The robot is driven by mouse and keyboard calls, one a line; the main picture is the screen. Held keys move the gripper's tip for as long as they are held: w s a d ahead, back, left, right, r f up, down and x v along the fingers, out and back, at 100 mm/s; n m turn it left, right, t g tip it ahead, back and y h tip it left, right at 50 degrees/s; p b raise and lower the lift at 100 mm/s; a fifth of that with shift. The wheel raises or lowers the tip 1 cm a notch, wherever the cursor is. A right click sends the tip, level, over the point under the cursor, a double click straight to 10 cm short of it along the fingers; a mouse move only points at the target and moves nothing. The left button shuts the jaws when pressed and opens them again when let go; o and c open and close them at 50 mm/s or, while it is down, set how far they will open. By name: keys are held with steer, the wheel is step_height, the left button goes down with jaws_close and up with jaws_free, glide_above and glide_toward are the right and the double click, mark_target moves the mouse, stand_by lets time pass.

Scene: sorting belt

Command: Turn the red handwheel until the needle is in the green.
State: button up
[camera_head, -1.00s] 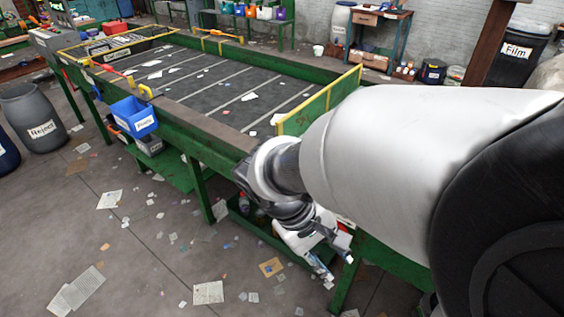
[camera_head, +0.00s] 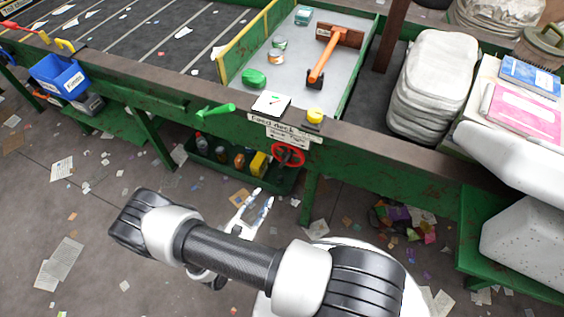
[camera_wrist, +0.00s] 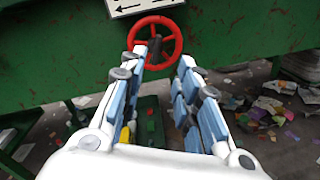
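The red handwheel (camera_head: 276,151) is mounted on the green front side of the bench, below a white sign with arrows. In the wrist view the handwheel (camera_wrist: 155,20) faces me, ahead of and slightly above the fingertips, with a dark hub knob. My gripper (camera_head: 263,196) is open and empty, below and left of the wheel in the head view. In the wrist view its fingers (camera_wrist: 163,58) are spread, with a gap between them; they appear apart from the wheel. A white square dial (camera_head: 271,103) with a small green mark sits on the bench edge above; its needle is too small to read.
The sign (camera_head: 285,131) is just above the wheel. A yellow button (camera_head: 314,115) and a green lever (camera_head: 215,110) are on the bench edge. A low green tray (camera_head: 225,160) with bottles sits beneath. An orange-handled tool (camera_head: 323,60) lies on the grey deck.

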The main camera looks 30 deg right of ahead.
step_height(320, 180, down, 2)
steer(key=n+t, duration=0.1)
steer(key=b, duration=0.3)
glide_toward(283, 165)
steer(key=shift+y, duration=0.4)
steer(key=x, duration=1)
steer(key=shift+r, duration=0.3)
steer(key=shift+s, duration=0.1)
jaws_close()
